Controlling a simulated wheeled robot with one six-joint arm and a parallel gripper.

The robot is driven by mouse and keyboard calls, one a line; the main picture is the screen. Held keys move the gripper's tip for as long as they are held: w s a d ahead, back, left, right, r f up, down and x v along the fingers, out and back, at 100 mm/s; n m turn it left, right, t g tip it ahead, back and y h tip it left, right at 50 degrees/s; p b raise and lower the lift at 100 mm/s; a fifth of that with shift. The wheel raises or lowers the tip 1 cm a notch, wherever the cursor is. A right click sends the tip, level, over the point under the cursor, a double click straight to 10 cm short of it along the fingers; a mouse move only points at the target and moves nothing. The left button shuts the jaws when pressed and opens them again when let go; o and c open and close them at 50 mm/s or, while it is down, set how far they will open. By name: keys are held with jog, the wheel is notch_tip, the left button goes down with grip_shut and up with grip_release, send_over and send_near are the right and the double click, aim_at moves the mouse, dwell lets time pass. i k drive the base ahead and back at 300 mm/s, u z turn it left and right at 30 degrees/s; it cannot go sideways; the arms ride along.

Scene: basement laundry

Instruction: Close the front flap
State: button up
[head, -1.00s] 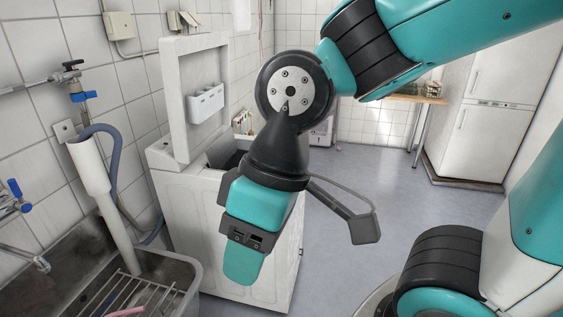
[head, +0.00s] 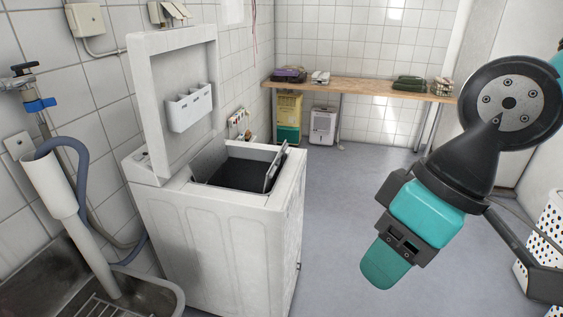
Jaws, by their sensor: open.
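A white top-loading washing machine (head: 215,245) stands at the left-centre in the head view. Its outer lid (head: 143,95), with a small white dispenser tray (head: 189,108) on its inside, stands upright at the back. The top opening is uncovered and shows a dark inside. A grey front flap (head: 276,170) stands raised at the right side of the opening, tilted up. My gripper (head: 378,268) is to the right of the machine, apart from it, pointing down over the floor. It is empty, and its finger gap is hard to see from this side.
A metal sink (head: 40,285) with a grey hose and white pipe is at the lower left. A wooden bench (head: 350,86) with several items runs along the back wall. A dotted laundry basket (head: 550,235) is at the right edge. The floor between is clear.

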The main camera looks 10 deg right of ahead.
aim_at(271, 174)
jog(key=i, duration=0.9)
jog(key=u, duration=1)
